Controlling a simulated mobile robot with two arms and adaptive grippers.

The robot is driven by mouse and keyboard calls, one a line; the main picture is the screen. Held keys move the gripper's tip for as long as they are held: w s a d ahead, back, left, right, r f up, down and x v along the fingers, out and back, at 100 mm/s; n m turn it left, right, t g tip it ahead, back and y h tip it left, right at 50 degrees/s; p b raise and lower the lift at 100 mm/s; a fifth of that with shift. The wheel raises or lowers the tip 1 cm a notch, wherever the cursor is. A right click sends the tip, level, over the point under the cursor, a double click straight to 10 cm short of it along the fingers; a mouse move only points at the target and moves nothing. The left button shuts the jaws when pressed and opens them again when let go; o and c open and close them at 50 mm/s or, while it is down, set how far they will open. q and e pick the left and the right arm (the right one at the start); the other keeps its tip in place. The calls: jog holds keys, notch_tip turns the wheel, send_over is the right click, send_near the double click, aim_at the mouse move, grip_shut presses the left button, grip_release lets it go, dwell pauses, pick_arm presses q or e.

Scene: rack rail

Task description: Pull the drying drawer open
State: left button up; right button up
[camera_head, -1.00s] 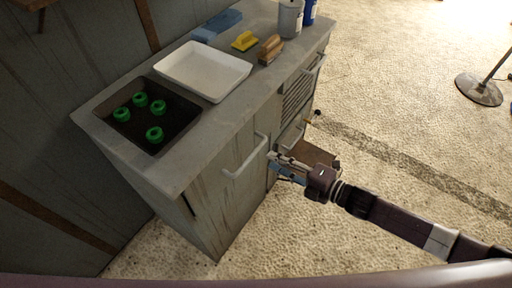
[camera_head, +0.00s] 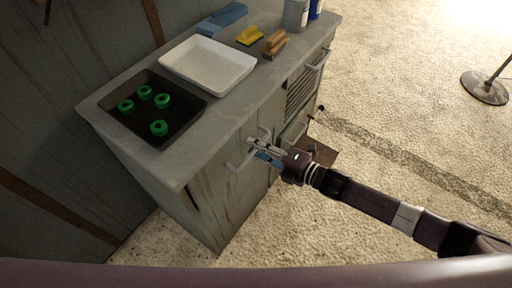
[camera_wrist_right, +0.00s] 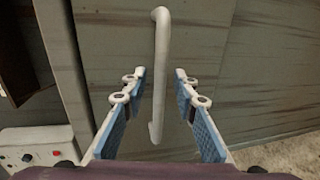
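The grey wooden cabinet (camera_head: 228,200) has a plain left front with a pale bar handle (camera_head: 247,152), which also shows in the wrist view (camera_wrist_right: 160,75). To its right is a slatted front (camera_head: 300,92) with its own bar handle (camera_head: 319,60). No label tells which front is the drying drawer. The fronts I can see clearly look closed. My right gripper (camera_head: 254,148) is at the left front's handle. In the wrist view its blue-padded fingers (camera_wrist_right: 156,100) are open, one each side of the bar, with gaps visible. My left gripper is not in view.
The top holds a dark tray (camera_head: 143,137) with several green rings, a white tray (camera_head: 208,64), a yellow float (camera_head: 249,36), a brush (camera_head: 275,44) and cans (camera_head: 296,14). A brown object (camera_head: 322,153) is partly behind my right arm. Front floor is clear.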

jog(key=shift+c, duration=0.5)
grip_shut()
jog(key=shift+d, duration=0.1)
jog(key=f+p+v, duration=0.1)
jog(key=f+v, duration=0.2)
jog(key=v, duration=1.1)
jog(key=d+f+p+v, duration=0.1)
jog(key=f+p+v, duration=0.1)
jog(key=v, duration=1.1)
jog(key=shift+s+d+f, duration=0.3)
jog(key=shift+s+f, duration=0.05)
jog(key=shift+s, duration=0.2)
jog(key=shift+o, duration=0.5)
grip_release()
jog(key=v, duration=1.2)
